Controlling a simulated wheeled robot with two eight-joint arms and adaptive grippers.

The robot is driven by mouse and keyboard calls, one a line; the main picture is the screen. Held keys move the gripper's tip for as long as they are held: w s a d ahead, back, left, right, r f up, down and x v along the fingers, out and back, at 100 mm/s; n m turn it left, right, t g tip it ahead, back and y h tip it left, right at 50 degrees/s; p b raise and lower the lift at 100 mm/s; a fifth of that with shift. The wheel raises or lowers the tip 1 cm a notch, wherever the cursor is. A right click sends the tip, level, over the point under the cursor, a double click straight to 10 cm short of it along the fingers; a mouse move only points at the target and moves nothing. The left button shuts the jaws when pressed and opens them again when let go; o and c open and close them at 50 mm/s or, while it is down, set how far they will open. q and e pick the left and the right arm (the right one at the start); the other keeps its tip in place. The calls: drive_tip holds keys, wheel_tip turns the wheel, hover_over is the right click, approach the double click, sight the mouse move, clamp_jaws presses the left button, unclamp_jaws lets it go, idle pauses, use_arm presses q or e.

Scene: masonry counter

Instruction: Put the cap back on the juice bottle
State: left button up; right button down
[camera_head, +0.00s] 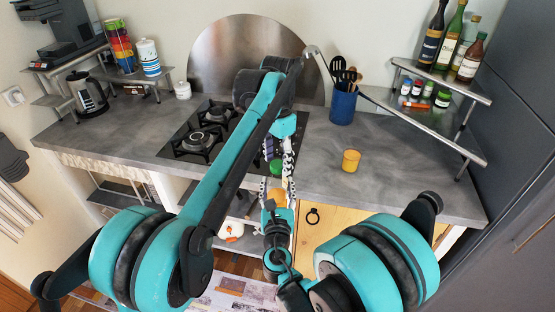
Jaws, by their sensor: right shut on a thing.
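The juice bottle (277,195) shows as a small orange patch between the fingers of my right gripper (277,183), which is shut on it from below, near the counter's front edge. A green cap (275,167) shows just above the orange patch. My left gripper (278,152) comes down from above with its fingers spread apart, close to the green cap. I cannot tell whether the cap sits on the bottle's neck or is apart from it. The fingers and my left arm hide much of both.
A black hob (196,142) lies behind my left arm. A yellow cup (351,160) and a blue utensil pot (342,106) stand to the right on the grey counter (400,165). A metal shelf (440,118) holds jars and bottles.

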use_arm(q)
drive_tip(key=shift+r, duration=0.1)
drive_tip(key=shift+r, duration=2.15)
drive_tip(key=shift+c, duration=0.4)
drive_tip(key=n, duration=0.2)
drive_tip(key=r+n, duration=0.1)
drive_tip(key=n, duration=0.1)
drive_tip(key=r+n, duration=0.1)
drive_tip(key=n, duration=0.3)
drive_tip(key=r+n, duration=0.1)
drive_tip(key=n, duration=0.3)
drive_tip(key=shift+r, duration=0.25)
